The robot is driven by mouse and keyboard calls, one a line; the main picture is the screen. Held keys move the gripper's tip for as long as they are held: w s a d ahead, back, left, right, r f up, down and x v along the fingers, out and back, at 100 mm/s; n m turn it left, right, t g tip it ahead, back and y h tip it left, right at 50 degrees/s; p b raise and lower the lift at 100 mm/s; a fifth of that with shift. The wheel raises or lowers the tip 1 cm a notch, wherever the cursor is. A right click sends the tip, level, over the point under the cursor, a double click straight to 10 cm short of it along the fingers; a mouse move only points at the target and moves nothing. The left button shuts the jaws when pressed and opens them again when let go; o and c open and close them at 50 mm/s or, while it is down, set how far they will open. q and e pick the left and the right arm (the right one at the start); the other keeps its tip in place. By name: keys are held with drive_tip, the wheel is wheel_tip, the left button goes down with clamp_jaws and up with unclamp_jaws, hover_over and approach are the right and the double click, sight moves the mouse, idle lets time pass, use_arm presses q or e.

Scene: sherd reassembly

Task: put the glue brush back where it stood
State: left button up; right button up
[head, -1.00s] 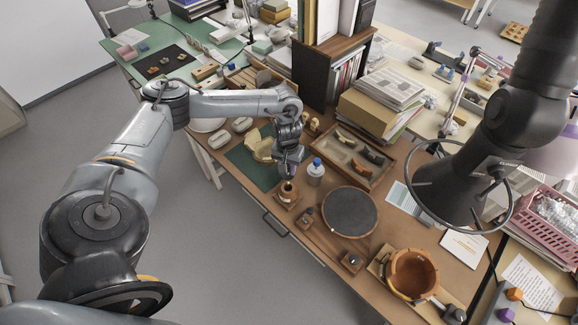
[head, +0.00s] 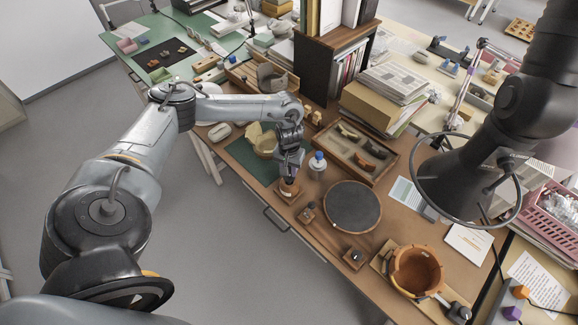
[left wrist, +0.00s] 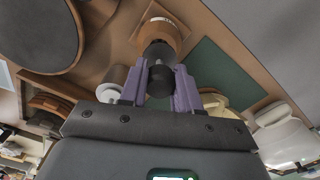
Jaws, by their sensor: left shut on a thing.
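My left gripper (head: 291,172) points down over the small brown glue pot (head: 289,188), near the front edge of the bench. In the left wrist view, its purple fingers (left wrist: 160,92) are shut on the dark handle of the glue brush (left wrist: 160,76). The brown pot (left wrist: 162,33), with a pale label, lies straight beyond the brush on a square wooden base. The brush's lower end is hidden, so I cannot tell how deep it sits in the pot. My right arm comes in at upper right; its gripper does not show.
A white bottle with a blue cap (head: 317,164) stands close right of the pot. A dark round turntable (head: 352,207), a compartment tray (head: 386,172) and an orange vessel (head: 416,268) lie further right. A green mat (head: 240,155) with a cream vessel lies left.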

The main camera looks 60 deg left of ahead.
sight(289, 177)
use_arm(q)
drive_tip(key=shift+f, duration=1.25)
drive_tip(key=shift+f, duration=0.3)
idle(0.6)
drive_tip(key=o, duration=0.9)
drive_tip(key=shift+r, duration=0.15)
wheel_tip(289, 177, up, 11)
drive_tip(key=shift+f+p, duration=0.2)
drive_tip(key=shift+p, duration=0.35)
